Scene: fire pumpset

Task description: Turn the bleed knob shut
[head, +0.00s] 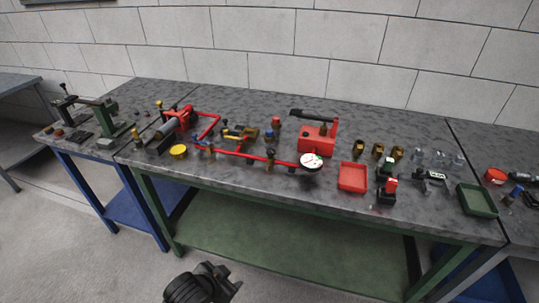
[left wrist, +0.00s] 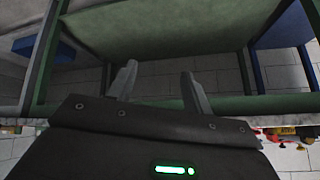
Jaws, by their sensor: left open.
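A red pipe line (head: 245,154) runs along the middle of the workbench, with small brass and coloured fittings on it. A round white-faced gauge (head: 311,161) stands at its right end. The knobs on the line are too small for me to tell which is the bleed knob or how it is turned. My left gripper (head: 218,276) is low in front of the bench, well apart from the pipe line. In the left wrist view its two fingers (left wrist: 160,80) are spread and empty, facing the bench frame and lower shelf. My right gripper is out of view.
The grey bench top (head: 225,180) also holds a red pump (head: 180,118), a red box-shaped unit (head: 317,137), a red tray (head: 352,177), a green tray (head: 477,199) and several small brass parts. The bench's front edge and green lower shelf (head: 290,240) lie near my left gripper. Floor in front is clear.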

